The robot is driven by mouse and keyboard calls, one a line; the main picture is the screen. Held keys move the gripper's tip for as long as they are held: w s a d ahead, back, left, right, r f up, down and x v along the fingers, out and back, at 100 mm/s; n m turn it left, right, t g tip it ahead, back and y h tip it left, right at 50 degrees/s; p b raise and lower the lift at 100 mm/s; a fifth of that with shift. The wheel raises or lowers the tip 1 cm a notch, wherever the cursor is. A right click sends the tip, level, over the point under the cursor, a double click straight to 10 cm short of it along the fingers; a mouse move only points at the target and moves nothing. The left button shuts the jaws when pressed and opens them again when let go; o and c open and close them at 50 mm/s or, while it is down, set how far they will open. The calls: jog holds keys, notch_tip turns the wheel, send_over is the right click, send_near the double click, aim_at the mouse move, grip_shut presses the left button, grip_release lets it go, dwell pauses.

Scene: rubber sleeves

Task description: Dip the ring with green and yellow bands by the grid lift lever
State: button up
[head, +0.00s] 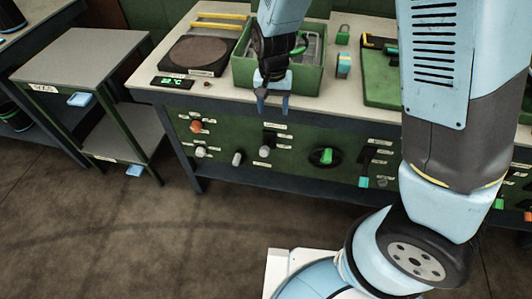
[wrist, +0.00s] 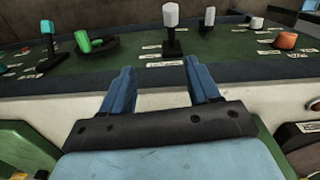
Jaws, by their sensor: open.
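My gripper (head: 272,106) is open and empty, pointing down in front of the bench edge, above the panel levers. In the wrist view its two blue fingers (wrist: 161,68) are apart with nothing between them. Beyond them stands a lever with a pale knob (wrist: 170,15); in the head view this lever (head: 264,151) is below my fingertips, apart from them. Its label is unreadable. A green-walled bath (head: 276,85) holding a grey grid stands behind my gripper, partly hidden. Small banded pieces (head: 343,66) and (head: 343,36) stand to its right; I cannot tell which is the green and yellow ring.
The panel also has an orange knob (head: 196,126), a green knob (head: 327,156) and a teal-ended lever (head: 364,181). A grey side table (head: 75,55) stands left; the floor in front is clear.

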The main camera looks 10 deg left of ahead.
jog(key=h, duration=0.1)
send_over(266, 153)
jog(key=w+a, duration=0.2)
notch_tip(266, 153, down, 7)
jog(key=f, duration=0.4)
jog(key=d+f, duration=0.1)
jog(key=f, duration=0.8)
jog(key=shift+w+d+f, duration=0.1)
jog(key=shift+d+f, duration=0.2)
jog(key=shift+f, duration=0.05)
jog(key=shift+c, duration=0.2)
grip_shut()
jog(key=shift+d, duration=0.1)
